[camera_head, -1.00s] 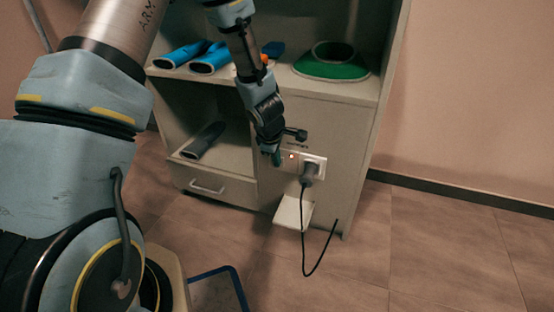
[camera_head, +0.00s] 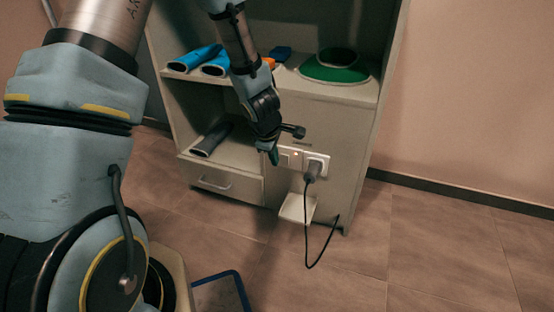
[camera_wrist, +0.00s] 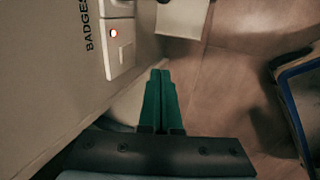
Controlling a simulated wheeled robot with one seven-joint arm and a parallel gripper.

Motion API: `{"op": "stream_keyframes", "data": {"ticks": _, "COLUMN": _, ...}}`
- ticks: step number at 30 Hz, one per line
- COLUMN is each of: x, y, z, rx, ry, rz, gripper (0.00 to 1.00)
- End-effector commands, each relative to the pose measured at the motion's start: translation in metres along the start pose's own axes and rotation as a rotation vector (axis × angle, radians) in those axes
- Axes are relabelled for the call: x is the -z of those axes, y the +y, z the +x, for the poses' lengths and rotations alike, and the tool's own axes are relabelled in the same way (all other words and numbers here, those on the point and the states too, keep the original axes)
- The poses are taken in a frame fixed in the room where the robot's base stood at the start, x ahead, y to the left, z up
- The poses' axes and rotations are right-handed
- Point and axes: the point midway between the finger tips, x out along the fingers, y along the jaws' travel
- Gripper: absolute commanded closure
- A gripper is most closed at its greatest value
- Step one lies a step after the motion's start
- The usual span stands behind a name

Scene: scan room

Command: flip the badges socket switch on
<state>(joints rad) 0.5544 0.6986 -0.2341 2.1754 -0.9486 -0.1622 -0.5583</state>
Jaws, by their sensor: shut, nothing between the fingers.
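The badges socket is a white plate on the cabinet's side panel, with a black plug (camera_head: 312,173) in its right part. Its switch (camera_head: 285,160) is on the left part, and a small lit red light (camera_head: 296,153) shows there. In the wrist view, the word BADGES stands beside the switch plate (camera_wrist: 119,45), with the red light (camera_wrist: 113,33) glowing next to the rocker (camera_wrist: 125,54). My gripper (camera_head: 273,158) is just left of the switch, apart from it in the wrist view. Its green fingers (camera_wrist: 161,75) are together and empty.
A black cord (camera_head: 307,240) hangs from the plug. A small white shelf (camera_head: 297,209) juts out below the socket. Blue rolls (camera_head: 195,58) and a green-rimmed piece (camera_head: 335,70) lie on the cabinet. A blue-edged frame (camera_head: 220,279) is on the floor. Floor to the right is clear.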

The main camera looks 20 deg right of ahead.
Motion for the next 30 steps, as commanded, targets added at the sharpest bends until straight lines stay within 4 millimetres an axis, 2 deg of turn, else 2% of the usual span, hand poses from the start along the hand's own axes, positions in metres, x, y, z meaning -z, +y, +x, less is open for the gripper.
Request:
{"op": "stream_keyframes", "data": {"ticks": 1, "x": 0.000, "y": 0.000, "z": -0.012, "rx": -0.001, "ry": 0.000, "rz": 0.000, "gripper": 1.00}}
{"op": "stream_keyframes", "data": {"ticks": 3, "x": 0.000, "y": -0.002, "z": -0.022, "rx": -0.001, "ry": 0.000, "rz": 0.000, "gripper": 1.00}}
{"op": "stream_keyframes", "data": {"ticks": 7, "x": 0.000, "y": -0.004, "z": -0.035, "rx": -0.001, "ry": 0.000, "rz": 0.000, "gripper": 1.00}}
{"op": "stream_keyframes", "data": {"ticks": 25, "x": 0.000, "y": -0.006, "z": -0.039, "rx": 0.000, "ry": 0.000, "rz": 0.001, "gripper": 1.00}}
{"op": "stream_keyframes", "data": {"ticks": 28, "x": 0.010, "y": -0.006, "z": -0.048, "rx": -0.004, "ry": -0.001, "rz": 0.036, "gripper": 1.00}}
{"op": "stream_keyframes", "data": {"ticks": 30, "x": 0.027, "y": -0.008, "z": -0.063, "rx": -0.008, "ry": -0.003, "rz": 0.102, "gripper": 1.00}}
